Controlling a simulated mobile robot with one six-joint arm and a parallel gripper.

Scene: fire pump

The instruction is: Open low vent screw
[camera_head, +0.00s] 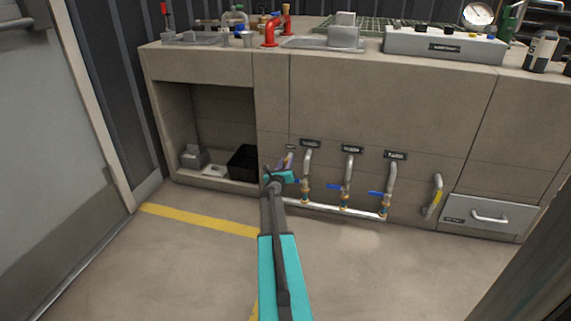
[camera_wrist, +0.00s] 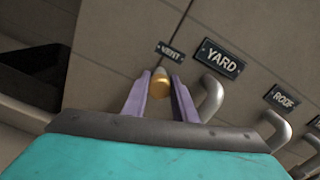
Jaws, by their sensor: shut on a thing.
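The low vent screw (camera_wrist: 161,86) is a small brass-coloured knob on the cabinet front, just below a dark label that appears to read VENT (camera_wrist: 170,51). In the wrist view my gripper (camera_wrist: 160,88) has its two purple fingers on either side of the knob, shut on it. The lower part of the screw is hidden between the fingers. In the head view my gripper (camera_head: 285,165) reaches the low cabinet front, left of the pipes, and the screw itself is too small to make out there.
Right of the screw, a grey pipe (camera_wrist: 211,98) curves out under the YARD label (camera_wrist: 220,59). Several pipes with blue-handled valves (camera_head: 378,195) stand along the front. A black bin (camera_head: 243,163) sits in the open recess to the left. The floor (camera_head: 185,265) in front is clear.

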